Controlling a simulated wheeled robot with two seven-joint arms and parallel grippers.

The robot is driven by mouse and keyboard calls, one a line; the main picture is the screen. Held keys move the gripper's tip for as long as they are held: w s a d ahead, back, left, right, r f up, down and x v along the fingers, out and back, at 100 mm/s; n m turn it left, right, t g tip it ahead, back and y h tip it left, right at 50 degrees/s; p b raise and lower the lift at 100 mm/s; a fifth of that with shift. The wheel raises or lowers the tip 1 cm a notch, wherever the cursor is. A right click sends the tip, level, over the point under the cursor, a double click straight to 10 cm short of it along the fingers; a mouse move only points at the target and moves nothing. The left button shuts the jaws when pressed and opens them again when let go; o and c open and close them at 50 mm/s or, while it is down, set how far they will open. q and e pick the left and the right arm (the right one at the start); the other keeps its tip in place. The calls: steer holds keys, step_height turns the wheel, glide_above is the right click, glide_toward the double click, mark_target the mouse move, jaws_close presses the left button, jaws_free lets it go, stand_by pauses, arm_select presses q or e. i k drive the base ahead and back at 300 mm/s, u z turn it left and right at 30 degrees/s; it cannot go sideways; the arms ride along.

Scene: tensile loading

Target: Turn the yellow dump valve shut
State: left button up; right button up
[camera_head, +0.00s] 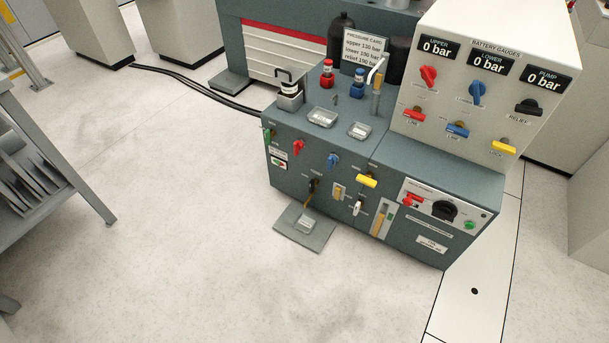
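A yellow handle (367,181) sits on the front face of the grey-green hydraulic cabinet (290,200), right of a blue handle. It lies roughly level, tilting slightly down to the right. A second yellow handle (503,147) is at the lower right of the white gauge panel (480,110), above a label that seems to read LOCK. The label by the cabinet's yellow handle is too small to read, so I cannot confirm from lettering which is the dump valve. Neither of my grippers is in view.
The gauges (492,65) read 0 bar. Red (298,147), blue (333,160) and green (268,134) handles share the cabinet front. A foot pedal plate (304,228) lies before it. A grey rack (50,150) stands left. The floor between is clear.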

mark_target(367, 180)
steer(key=u, duration=1.25)
steer(key=i, duration=1.25)
steer(key=z, duration=1.85)
